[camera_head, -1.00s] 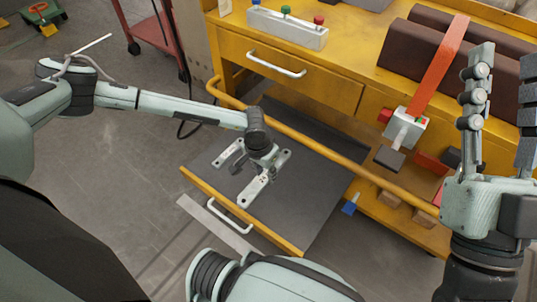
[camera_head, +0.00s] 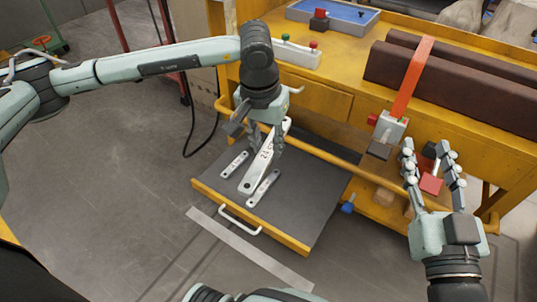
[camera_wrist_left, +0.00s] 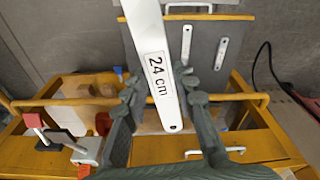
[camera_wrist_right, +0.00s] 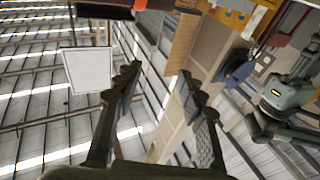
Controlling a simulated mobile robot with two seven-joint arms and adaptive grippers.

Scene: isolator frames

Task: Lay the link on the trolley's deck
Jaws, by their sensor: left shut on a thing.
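The long white link (camera_head: 259,168), labelled 24 cm, is held by my left gripper (camera_head: 265,137) above the open drawer (camera_head: 305,200). The link also shows in the left wrist view (camera_wrist_left: 150,50), lying between the two fingers (camera_wrist_left: 160,90). The head view does not clearly show the gap under it. My right gripper (camera_head: 431,165) is open and empty in front of the bench's right part; its fingers also stand apart in the right wrist view (camera_wrist_right: 155,85). Part of a green wheeled cart (camera_head: 55,45) shows at the top left; I cannot tell whether it is the trolley.
Two shorter white links (camera_head: 234,164) (camera_head: 263,188) lie on the drawer's dark floor. A yellow rail (camera_head: 330,158) runs along the bench front. Grey floor (camera_head: 110,150) is clear at left.

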